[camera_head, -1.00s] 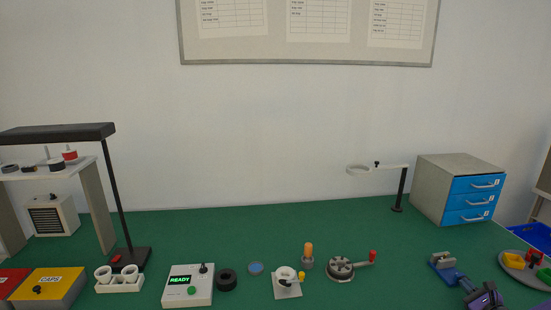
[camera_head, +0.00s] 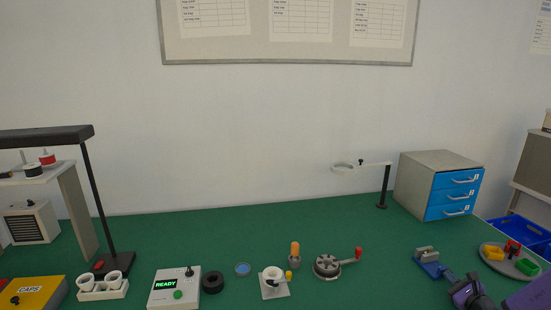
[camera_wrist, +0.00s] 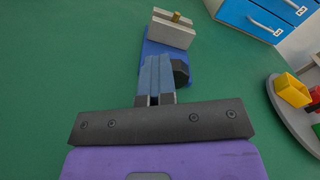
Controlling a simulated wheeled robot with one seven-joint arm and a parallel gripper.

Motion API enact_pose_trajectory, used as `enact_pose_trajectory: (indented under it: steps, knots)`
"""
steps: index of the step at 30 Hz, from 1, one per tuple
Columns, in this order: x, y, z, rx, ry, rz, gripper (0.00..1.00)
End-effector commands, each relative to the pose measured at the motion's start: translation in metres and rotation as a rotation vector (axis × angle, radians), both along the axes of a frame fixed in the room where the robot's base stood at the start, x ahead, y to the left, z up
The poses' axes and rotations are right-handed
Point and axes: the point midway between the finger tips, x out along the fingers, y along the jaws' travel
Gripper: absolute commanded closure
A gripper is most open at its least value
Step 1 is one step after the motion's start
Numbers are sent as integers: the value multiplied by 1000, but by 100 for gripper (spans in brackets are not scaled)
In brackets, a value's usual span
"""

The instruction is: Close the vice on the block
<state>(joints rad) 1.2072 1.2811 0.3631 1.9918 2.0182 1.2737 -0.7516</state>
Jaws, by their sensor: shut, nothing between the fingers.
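The vice (camera_head: 428,256) stands on the right part of the green table, with a blue base and light grey jaws. In the wrist view its grey jaws (camera_wrist: 171,33) are at the top, on the blue base (camera_wrist: 152,48). A small brass-coloured piece (camera_wrist: 177,16) shows at the top of the jaws; I cannot tell whether it is the block or how tightly the jaws sit. My gripper (camera_head: 448,275) is shut and empty at the near right end of the vice. In the wrist view my fingertips (camera_wrist: 158,59) overlap the near end of the base, beside a dark round part (camera_wrist: 181,72).
A grey round tray (camera_head: 511,265) with yellow, red and green pieces lies right of the vice. A grey cabinet with blue drawers (camera_head: 453,196) stands behind. A burner-like round fixture with a red-knobbed handle (camera_head: 327,267) is to the left. Green table between is clear.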

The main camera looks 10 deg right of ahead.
Motion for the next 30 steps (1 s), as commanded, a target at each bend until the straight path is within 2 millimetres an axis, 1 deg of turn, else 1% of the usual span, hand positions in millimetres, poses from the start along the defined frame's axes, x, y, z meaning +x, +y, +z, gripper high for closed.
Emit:
enact_pose_trajectory:
  steps: [1, 16, 30]
  knots:
    - [14, -8, 15, -22, -36, -6, 100]
    - [15, -18, 19, -23, -40, -7, 100]
    - [15, -18, 20, -23, -40, -6, 100]
